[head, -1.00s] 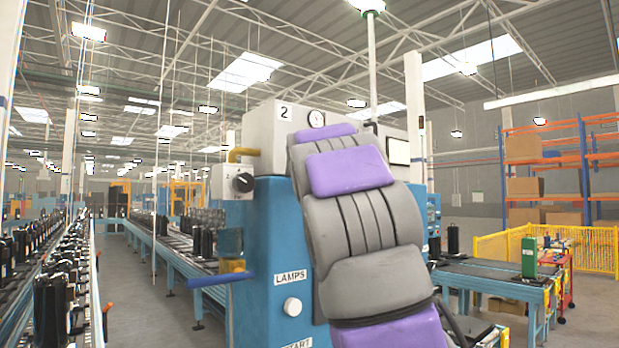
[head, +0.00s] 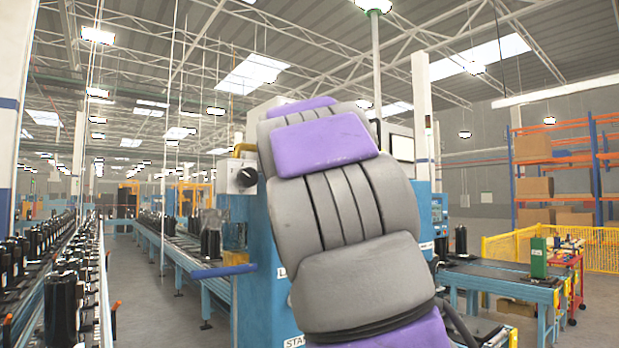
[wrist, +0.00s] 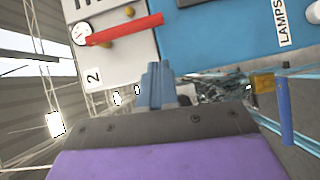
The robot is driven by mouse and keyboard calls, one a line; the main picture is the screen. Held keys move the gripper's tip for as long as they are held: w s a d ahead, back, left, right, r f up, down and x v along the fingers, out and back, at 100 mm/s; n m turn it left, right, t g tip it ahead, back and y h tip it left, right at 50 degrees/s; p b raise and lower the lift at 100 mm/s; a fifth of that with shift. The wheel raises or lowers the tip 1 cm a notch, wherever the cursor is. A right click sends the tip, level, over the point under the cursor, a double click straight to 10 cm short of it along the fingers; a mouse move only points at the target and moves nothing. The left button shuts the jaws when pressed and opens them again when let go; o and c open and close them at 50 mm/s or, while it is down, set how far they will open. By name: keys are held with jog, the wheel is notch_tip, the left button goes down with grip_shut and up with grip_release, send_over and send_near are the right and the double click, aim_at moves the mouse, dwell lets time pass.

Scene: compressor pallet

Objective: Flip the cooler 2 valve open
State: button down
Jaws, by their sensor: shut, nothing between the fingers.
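In the wrist view a long red lever (wrist: 125,30) lies across brass fittings on the pale panel marked 2, beside a round gauge (wrist: 80,33). No label on the lever names it as the cooler 2 valve. My gripper (wrist: 157,72) is shut and empty, its blue-grey fingers near the panel's lower edge in the picture and apart from the lever. In the head view my arm hides the gripper, the lever and most of the panel. A blue bar handle (head: 222,270) sticks out left of the blue machine; it also shows in the wrist view (wrist: 286,110).
A black rotary knob (head: 246,177) sits on the machine's left side. Conveyors with black cylinders (head: 62,300) run along the left. A conveyor table (head: 500,275) and yellow fence (head: 600,250) stand right. Grey floor lies open between the left conveyors.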

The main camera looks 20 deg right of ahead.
jog(key=b+v, duration=0.1)
jog(key=v, duration=0.6)
jog(key=shift+a+f+b, duration=0.2)
jog(key=shift+f+b, duration=0.1)
jog(key=shift+d+f, duration=0.1)
jog(key=shift+d, duration=0.05)
jog(key=s+d+f+m+g+y, duration=0.1)
jog(key=d+f+m+g, duration=0.15)
jog(key=f, duration=0.85)
jog(key=s+d+f+m+g, duration=0.1)
jog(key=f+m+g, duration=0.25)
jog(key=f, duration=0.65)
jog(key=s+d+f+m+g+y, duration=0.1)
jog(key=d+f+m+g, duration=0.15)
jog(key=f, duration=0.85)
jog(key=s+a+f+m+g, duration=0.2)
jog(key=s+f+g, duration=0.1)
jog(key=s+f, duration=0.6)
jog(key=s+a+f+m+g+y, duration=0.1)
jog(key=s+f+g, duration=0.3)
jog(key=s+f, duration=0.5)
jog(key=s+a+f+m+g+y, duration=0.1)
jog(key=s+a+f+m+g, duration=0.1)
jog(key=s+f, duration=0.7)
notch_tip(320, 180, down, 5)
jog(key=shift+a+r+m+g, duration=0.1)
jog(key=shift+a+m+g, duration=0.35)
jog(key=shift+g, duration=0.2)
